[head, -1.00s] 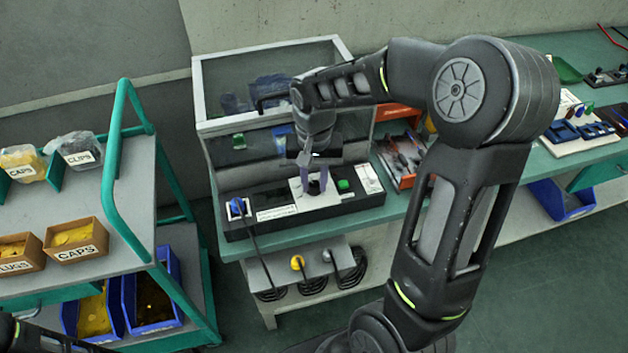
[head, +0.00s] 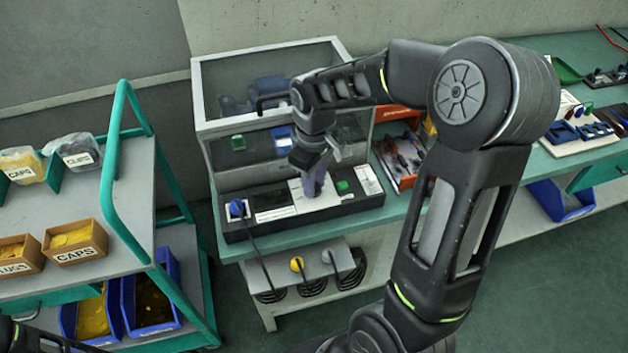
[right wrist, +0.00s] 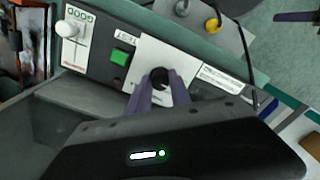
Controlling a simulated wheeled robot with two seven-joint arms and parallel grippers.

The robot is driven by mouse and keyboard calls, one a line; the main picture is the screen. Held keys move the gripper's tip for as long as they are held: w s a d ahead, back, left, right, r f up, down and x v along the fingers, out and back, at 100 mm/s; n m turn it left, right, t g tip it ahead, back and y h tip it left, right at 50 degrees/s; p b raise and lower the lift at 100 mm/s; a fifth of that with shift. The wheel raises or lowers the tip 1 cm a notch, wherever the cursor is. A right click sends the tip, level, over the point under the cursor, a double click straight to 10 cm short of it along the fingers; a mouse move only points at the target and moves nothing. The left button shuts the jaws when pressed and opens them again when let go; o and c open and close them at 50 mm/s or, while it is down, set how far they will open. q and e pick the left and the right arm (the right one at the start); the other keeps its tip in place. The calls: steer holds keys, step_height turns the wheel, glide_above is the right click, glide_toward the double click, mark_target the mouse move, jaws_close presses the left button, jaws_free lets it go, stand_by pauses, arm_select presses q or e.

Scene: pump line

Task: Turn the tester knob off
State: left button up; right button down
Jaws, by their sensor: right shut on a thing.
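The tester (head: 352,206) is a long dark box with white panels along the front of the teal bench. Its dark round knob (right wrist: 159,75) sits on a white plate in the right wrist view. My right gripper (head: 313,188) reaches down onto the white panel, and its purple fingers (right wrist: 158,88) are shut on the knob from both sides. The knob is hidden behind the fingers in the head view. My left gripper is out of view; only a bit of the left arm shows at lower left.
A green button (head: 343,186) sits close right of the gripper on the tester. A blue plug (head: 237,208) with a cable is at its left end. A glass-sided cabinet (head: 222,125) stands behind.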

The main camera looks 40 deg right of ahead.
steer(key=shift+n, duration=0.8)
steer(key=c, duration=1.2)
jaws_free()
step_height(320, 180, up, 8)
steer(key=shift+f, duration=0.1)
